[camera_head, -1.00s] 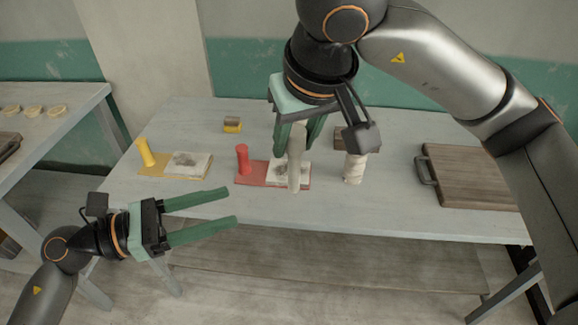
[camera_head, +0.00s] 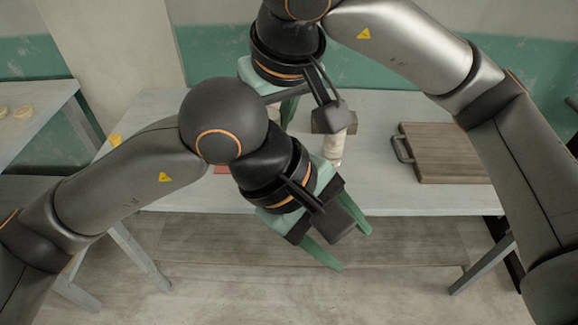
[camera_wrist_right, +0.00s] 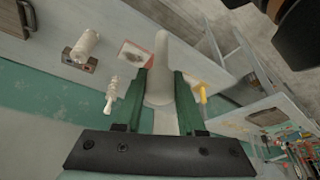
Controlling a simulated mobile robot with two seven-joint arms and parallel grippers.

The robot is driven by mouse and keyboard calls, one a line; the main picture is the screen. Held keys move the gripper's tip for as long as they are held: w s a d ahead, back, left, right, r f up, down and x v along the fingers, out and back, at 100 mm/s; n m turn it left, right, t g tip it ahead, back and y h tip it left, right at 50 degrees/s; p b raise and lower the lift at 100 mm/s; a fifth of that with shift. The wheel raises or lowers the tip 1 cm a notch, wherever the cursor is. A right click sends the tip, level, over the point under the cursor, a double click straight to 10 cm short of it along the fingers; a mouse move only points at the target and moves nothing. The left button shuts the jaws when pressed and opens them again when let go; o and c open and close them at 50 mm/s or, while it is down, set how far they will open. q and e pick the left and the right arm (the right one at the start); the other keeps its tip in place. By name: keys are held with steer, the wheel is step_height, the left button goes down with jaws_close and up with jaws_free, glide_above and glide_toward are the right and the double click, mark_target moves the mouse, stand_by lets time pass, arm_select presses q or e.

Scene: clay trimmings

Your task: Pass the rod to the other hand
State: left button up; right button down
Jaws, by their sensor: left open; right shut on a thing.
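The pale rod (camera_wrist_right: 162,62) shows in the right wrist view, between the green fingers of my right gripper (camera_wrist_right: 159,78), which is shut on it. The rod sticks out beyond the fingertips. In the head view my right gripper (camera_head: 287,112) is at the back centre, above the table, and its fingertips and the rod are hidden behind my left arm. My left gripper (camera_head: 354,250) is open and empty. It is nearer the camera, its fingers pointing to the lower right, over the table's front edge. The gap between it and the rod cannot be told.
A wooden board with a handle (camera_head: 445,153) lies on the right of the table (camera_head: 385,197). A pale wrapped roll (camera_head: 334,148) stands by a brown block (camera_head: 333,119). The red base (camera_wrist_right: 134,53) and yellow peg (camera_wrist_right: 202,92) show in the wrist view. The table's front right is clear.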

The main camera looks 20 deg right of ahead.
arm_select(q)
steer(key=w+a+m+t+y, duration=0.1)
steer(key=w+a+t+y, duration=0.1)
steer(key=w+t, duration=0.3)
steer(key=w+a+r+m+t+y, duration=0.1)
steer(key=w+a+t+y, duration=0.1)
steer(key=w+t+y, duration=0.2)
steer(key=w+a+t+y, duration=0.1)
steer(key=w+t+y, duration=0.1)
steer(key=w+t, duration=0.4)
steer(key=shift+w+a+r+m+y, duration=0.2)
steer(key=shift+a+r+m+y, duration=0.1)
steer(key=shift+a+m+y, duration=0.1)
steer(key=c, duration=0.7)
jaws_close()
arm_select(e)
steer(key=shift+d, duration=0.1)
